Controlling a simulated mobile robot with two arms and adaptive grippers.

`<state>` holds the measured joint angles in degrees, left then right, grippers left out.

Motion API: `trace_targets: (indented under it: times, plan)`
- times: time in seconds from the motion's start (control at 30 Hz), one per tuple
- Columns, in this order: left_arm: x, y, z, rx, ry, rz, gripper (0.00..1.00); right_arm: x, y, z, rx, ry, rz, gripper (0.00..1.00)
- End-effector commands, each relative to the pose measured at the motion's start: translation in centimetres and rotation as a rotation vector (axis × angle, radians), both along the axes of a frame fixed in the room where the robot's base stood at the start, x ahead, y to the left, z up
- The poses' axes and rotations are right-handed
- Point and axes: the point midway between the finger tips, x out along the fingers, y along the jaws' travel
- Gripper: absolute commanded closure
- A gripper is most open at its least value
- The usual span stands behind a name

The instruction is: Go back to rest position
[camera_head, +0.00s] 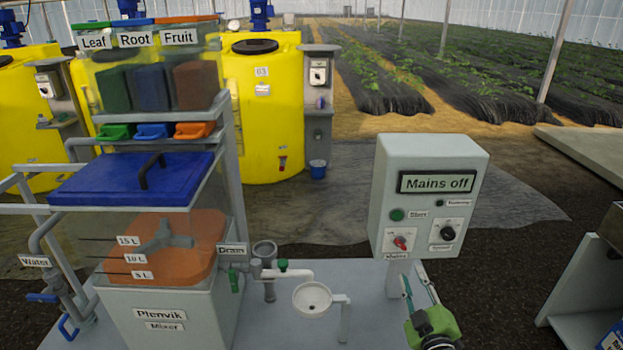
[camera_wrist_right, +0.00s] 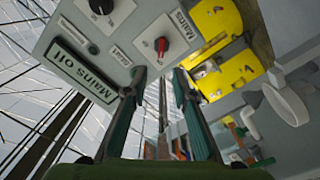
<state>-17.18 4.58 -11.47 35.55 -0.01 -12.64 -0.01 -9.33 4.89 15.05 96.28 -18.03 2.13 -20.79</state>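My right gripper (camera_head: 414,273) is in front of the lower edge of the grey control box (camera_head: 380,185), low on the right side of the skid. In the right wrist view its two fingers (camera_wrist_right: 160,74) stand apart with nothing between them. The box's display (camera_head: 437,182) reads "Mains off". Its red mains knob (camera_head: 400,243) is just above the fingers, apart from them; it also shows in the wrist view (camera_wrist_right: 161,45). A black knob (camera_head: 447,233) and a green button (camera_head: 397,215) are on the same face. My left gripper is not in view.
The mixer tank (camera_head: 165,305) with a closed blue lid (camera_head: 135,180) stands at left, under Leaf, Root and Fruit hoppers. A white funnel cup (camera_head: 312,298) and drain pipe sit between tank and box. A grey bench (camera_head: 585,290) is at right. Yellow tanks (camera_head: 262,110) stand behind.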

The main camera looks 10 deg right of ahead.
Motion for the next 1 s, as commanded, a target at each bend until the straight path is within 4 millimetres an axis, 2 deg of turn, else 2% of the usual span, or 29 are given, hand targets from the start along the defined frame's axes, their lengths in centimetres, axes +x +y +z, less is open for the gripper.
trace_targets:
  times: [0.07,0.17,0.27,0.33,0.4,0.47,0.5,0.57,0.6,0.67,0.7,0.77,0.9,1.0]
  plan:
    - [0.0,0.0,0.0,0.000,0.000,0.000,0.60,0.0,0.2,-0.8,0.010,0.014,0.002,0.75]
    - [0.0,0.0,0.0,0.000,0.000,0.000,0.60,-0.4,0.9,-4.1,0.054,0.070,0.009,0.75]
    - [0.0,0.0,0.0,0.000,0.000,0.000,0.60,-1.4,2.4,-9.9,0.128,0.172,0.020,0.75]
    - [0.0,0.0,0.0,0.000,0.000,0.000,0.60,-2.9,3.8,-14.9,0.193,0.262,0.025,0.75]
    - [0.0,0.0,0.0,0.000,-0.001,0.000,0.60,-4.8,5.3,-19.8,0.256,0.355,0.026,0.75]
    - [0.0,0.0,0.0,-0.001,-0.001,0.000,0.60,-6.9,6.6,-23.8,0.306,0.435,0.023,0.75]
    - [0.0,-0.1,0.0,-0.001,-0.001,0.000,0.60,-8.4,7.4,-26.3,0.338,0.487,0.020,0.75]
    - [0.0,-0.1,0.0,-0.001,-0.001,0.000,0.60,-11.0,8.7,-30.0,0.383,0.569,0.012,0.75]
    - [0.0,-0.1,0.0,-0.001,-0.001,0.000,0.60,-12.8,9.5,-32.3,0.411,0.623,0.005,0.75]
    - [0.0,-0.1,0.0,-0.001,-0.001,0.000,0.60,-15.9,10.6,-35.6,0.450,0.704,-0.008,0.75]
    - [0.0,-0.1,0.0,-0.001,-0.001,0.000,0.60,-18.1,11.4,-37.7,0.475,0.760,-0.018,0.75]
    - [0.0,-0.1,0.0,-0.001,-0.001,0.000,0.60,-21.6,12.4,-40.5,0.509,0.839,-0.037,0.75]
    - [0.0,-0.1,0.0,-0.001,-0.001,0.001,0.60,-30.6,14.4,-46.1,0.574,1.030,-0.093,0.75]
    - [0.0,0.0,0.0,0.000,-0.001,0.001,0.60,-37.0,15.3,-48.8,0.606,1.153,-0.138,0.75]
